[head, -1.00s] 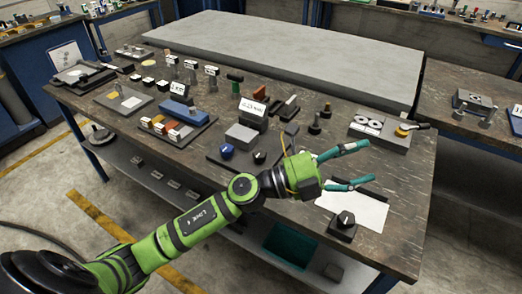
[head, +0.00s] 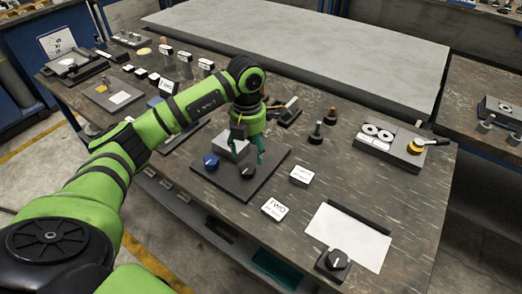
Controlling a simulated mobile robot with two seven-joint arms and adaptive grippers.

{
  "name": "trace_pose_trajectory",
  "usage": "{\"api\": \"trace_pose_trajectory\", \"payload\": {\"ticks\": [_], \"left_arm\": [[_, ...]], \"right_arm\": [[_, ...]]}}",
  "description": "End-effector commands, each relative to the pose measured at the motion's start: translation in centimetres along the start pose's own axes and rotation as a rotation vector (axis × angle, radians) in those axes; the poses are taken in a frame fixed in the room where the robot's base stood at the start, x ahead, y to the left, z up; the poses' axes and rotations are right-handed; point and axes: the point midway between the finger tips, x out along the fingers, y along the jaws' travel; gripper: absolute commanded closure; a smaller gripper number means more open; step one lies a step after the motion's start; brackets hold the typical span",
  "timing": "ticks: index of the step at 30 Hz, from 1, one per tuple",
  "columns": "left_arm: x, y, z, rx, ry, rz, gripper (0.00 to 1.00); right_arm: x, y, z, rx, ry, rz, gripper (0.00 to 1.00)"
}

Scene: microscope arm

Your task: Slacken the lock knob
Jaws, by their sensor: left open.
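A dark base plate (head: 268,182) on the bench carries a light grey block (head: 231,147), a blue knob (head: 211,162) and a black knob (head: 247,172). Another black knob (head: 337,260) sits on a small dark block at the bench's front right corner. I cannot tell from any readable label which one is the lock knob. My left gripper (head: 250,156) points down over the plate, its teal fingers open beside the grey block and just behind the black knob. I cannot tell whether they touch anything. The gripper hides the plate's rear part. My right gripper is not in view.
A white sheet (head: 348,240) lies further right. Upright black pegs (head: 317,133) and a grey fixture with a yellow knob (head: 417,146) stand behind.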

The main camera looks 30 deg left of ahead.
Motion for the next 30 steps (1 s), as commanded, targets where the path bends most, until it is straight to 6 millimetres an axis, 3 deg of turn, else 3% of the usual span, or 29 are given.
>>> {"api": "trace_pose_trajectory", "payload": {"ticks": [4,9,12,18,22,26,29,30], "left_arm": [[1.1,0.1,-0.2,-0.002,0.008,0.002,0.33],[3.7,0.0,-0.2,-0.002,0.008,0.0,0.33],[5.2,0.0,-0.1,-0.001,0.007,0.001,0.33],[6.8,0.1,-0.1,0.0,0.003,0.001,0.33],[7.0,0.1,-0.1,0.001,0.002,0.002,0.33],[7.0,0.1,-0.1,0.001,0.002,0.001,0.33],[7.0,0.0,-0.1,0.001,0.002,0.001,0.69],[7.0,0.0,-0.1,0.001,0.001,0.001,0.85]], "right_arm": [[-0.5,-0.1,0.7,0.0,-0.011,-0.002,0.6],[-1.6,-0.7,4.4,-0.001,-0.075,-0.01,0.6],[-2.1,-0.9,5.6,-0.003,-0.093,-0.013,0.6],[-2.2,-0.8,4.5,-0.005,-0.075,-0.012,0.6],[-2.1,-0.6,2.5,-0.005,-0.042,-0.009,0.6],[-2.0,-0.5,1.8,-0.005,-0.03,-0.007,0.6],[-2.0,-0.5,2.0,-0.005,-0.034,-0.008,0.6],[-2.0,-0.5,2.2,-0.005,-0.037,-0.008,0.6]]}}
